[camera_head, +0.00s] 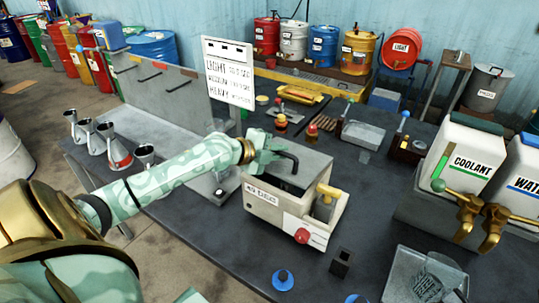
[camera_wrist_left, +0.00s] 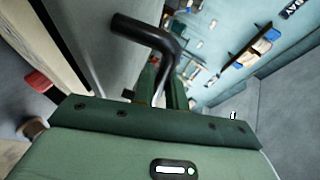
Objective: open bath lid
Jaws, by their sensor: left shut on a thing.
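The bath (camera_head: 270,209) is a cream box on the dark bench, with a red knob on its front and a brass-coloured fitting at its right. My left gripper (camera_head: 272,150) reaches over its back left part and is shut on the black bent lid handle (camera_head: 291,158). In the left wrist view the handle (camera_wrist_left: 145,32) runs down between the green fingers (camera_wrist_left: 165,85), beside a grey panel. A dark gap shows in the bath's top below the gripper; the arm hides part of the lid, so its exact angle is unclear. My right gripper is not in view.
A lettered sign (camera_head: 229,72) stands behind the bath. Coolant (camera_head: 462,158) and water containers stand at the right. A clear tray (camera_head: 425,275) and small blue-based items lie in front.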

